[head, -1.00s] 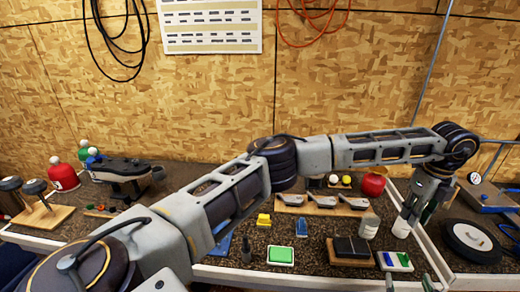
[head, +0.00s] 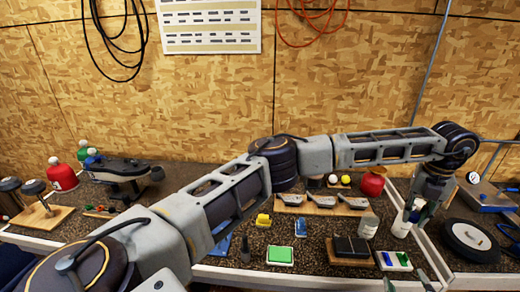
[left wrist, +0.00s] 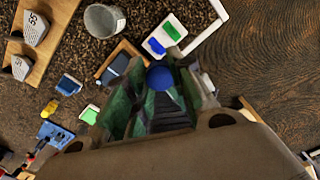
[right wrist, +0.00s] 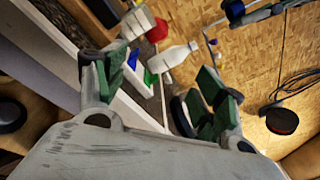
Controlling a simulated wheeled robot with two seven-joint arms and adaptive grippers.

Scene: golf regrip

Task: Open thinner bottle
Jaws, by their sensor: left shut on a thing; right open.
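The white thinner bottle (head: 402,227) stands at the right of the bench in the head view, just below my left gripper (head: 414,208). In the left wrist view a round blue cap (left wrist: 159,77) sits between the green pads of my left gripper (left wrist: 158,88), which is shut on it. The cap's join to the bottle is hidden. In the right wrist view a white bottle (right wrist: 177,60) shows beyond the fingers. My right gripper (right wrist: 160,85) is open and empty, its fingers wide apart; in the head view only its tips show at the bottom edge.
A metal cup (head: 368,227) stands left of the bottle. A white tray with blue and green pieces (head: 394,262) and a dark block on a wooden board (head: 350,249) lie in front. A black wheel (head: 471,240) lies right, beyond a white divider. My left arm spans the bench.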

